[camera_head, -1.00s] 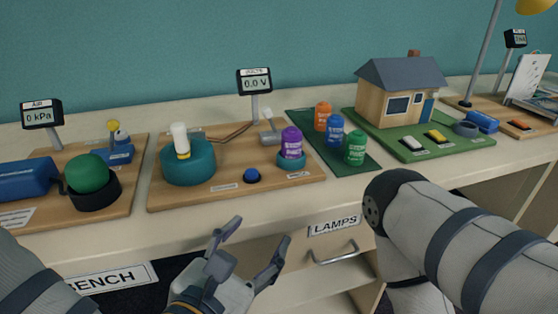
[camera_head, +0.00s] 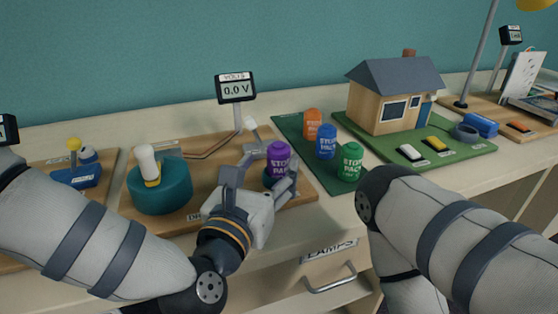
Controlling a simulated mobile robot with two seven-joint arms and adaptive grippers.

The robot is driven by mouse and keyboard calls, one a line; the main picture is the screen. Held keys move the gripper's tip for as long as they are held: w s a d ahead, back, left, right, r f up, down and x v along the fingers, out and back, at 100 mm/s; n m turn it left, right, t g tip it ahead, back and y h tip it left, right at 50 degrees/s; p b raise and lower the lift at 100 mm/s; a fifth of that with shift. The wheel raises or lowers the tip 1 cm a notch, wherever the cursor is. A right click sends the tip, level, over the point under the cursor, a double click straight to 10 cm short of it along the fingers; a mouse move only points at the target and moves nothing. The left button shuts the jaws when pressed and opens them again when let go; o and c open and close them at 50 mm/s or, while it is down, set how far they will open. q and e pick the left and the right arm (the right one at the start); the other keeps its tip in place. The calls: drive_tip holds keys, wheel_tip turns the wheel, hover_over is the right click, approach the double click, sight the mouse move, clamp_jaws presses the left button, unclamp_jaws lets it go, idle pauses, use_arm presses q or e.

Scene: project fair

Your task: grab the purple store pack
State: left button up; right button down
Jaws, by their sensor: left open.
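The purple store pack (camera_head: 278,157) stands upright in a low teal holder at the right end of the wooden volts board (camera_head: 290,210). My left gripper (camera_head: 269,169) is open at the pack, its fingers reaching toward it from the front left. One finger is at the pack's left and the other passes low in front of its right side. I cannot tell whether either finger touches it. The fingers hide the pack's lower part and most of its holder. My right arm shows at the right, but its gripper is out of view.
Orange (camera_head: 312,124), blue (camera_head: 326,141) and green (camera_head: 349,162) packs stand on a green mat just right of the purple one. A teal drum (camera_head: 160,190) and a volts meter (camera_head: 236,89) stand left and behind. A model house (camera_head: 395,95) is further right.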

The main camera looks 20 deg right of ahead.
sight(275, 163)
use_arm(q)
drive_tip(key=x, duration=0.4)
drive_tip(key=shift+d+f, duration=0.1)
drive_tip(key=shift+d, duration=0.25)
clamp_jaws()
